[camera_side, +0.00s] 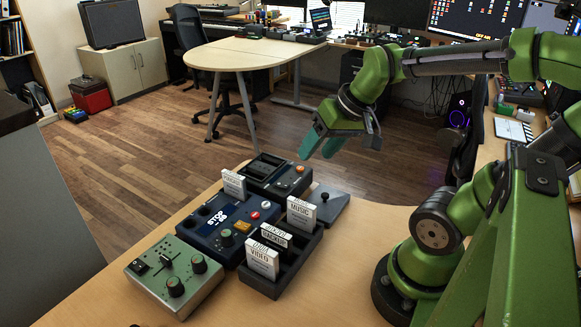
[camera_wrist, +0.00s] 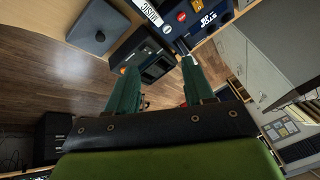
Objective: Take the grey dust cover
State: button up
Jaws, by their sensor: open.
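The grey dust cover (camera_side: 326,203) is a flat dark-grey plate with a small black knob on top. It lies on the wooden table near its far edge, right of the card rack. In the wrist view the cover (camera_wrist: 97,27) shows at the upper left, with its knob. My gripper (camera_side: 322,145) is open and empty in the air above and beyond the cover. In the wrist view, its two teal fingers (camera_wrist: 160,72) are spread apart, and the cover is to the left of them.
A black rack (camera_side: 284,265) with several upright white cards stands beside the cover. A blue device (camera_side: 209,224), a dark device (camera_side: 277,172) with a slot, and a green knob box (camera_side: 174,272) stand left of it. Bare table (camera_side: 330,280) lies in front.

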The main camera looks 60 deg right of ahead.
jog(key=s+d+f+n+g, duration=0.25)
jog(key=d+n, duration=0.25)
jog(key=d, duration=0.6)
jog(key=n, duration=0.3)
send_over(326, 194)
jog(key=s, duration=0.2)
notch_tip(326, 194, down, 11)
jog(key=shift+w, duration=0.1)
jog(key=shift+x, duration=3.05)
jog(key=shift+d, duration=0.2)
grip_shut()
